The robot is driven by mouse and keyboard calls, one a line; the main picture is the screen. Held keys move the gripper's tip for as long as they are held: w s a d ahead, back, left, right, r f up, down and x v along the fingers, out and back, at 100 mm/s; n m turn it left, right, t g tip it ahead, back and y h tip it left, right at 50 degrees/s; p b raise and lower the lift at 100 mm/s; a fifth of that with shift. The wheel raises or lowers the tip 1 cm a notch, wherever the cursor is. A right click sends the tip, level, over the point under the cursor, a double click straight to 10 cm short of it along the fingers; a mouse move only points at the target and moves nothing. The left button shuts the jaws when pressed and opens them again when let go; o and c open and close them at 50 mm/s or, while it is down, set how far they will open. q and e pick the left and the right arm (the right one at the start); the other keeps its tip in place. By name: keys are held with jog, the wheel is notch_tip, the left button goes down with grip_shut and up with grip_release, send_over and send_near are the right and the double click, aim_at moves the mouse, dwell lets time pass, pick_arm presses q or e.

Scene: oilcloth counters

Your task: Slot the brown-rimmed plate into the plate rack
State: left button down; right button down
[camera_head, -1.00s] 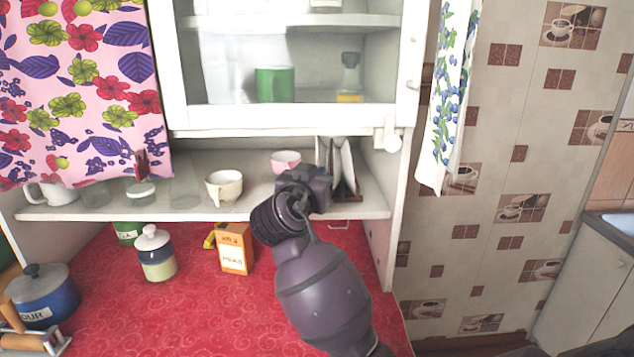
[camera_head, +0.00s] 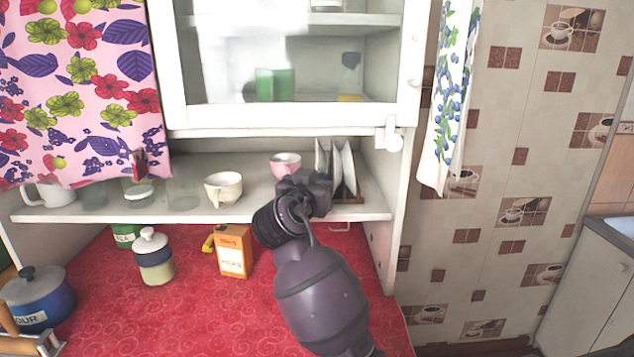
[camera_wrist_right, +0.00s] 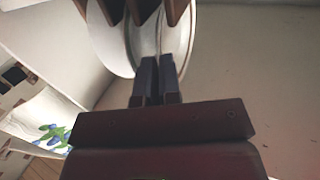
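The plate rack (camera_head: 358,196) stands on the shelf under the glass-fronted cabinet, at its right end. Several white plates stand on edge in it. My right gripper (camera_head: 318,190) is just in front of the rack and hides its lower left part. In the right wrist view its fingers (camera_wrist_right: 158,80) are close together on the edge of a pale plate (camera_wrist_right: 178,38). That plate stands on edge among the rack's brown bars (camera_wrist_right: 145,10). Another plate (camera_wrist_right: 112,42) is beside it on the left. I cannot clearly make out a brown rim. My left gripper is not in view.
A pink cup (camera_head: 285,165) and a cream cup (camera_head: 223,188) stand on the shelf left of the rack. The cabinet's bottom edge (camera_head: 280,124) is close above, and the side wall (camera_head: 378,172) is close on the right. An orange box (camera_head: 234,252) stands on the red counter below.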

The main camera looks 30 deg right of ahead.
jog(key=c, duration=1.2)
grip_release()
jog(key=shift+c, duration=0.2)
jog(key=b+v, duration=0.1)
jog(key=v, duration=0.9)
jog(key=shift+s+a, duration=0.25)
jog(key=shift+a, duration=0.05)
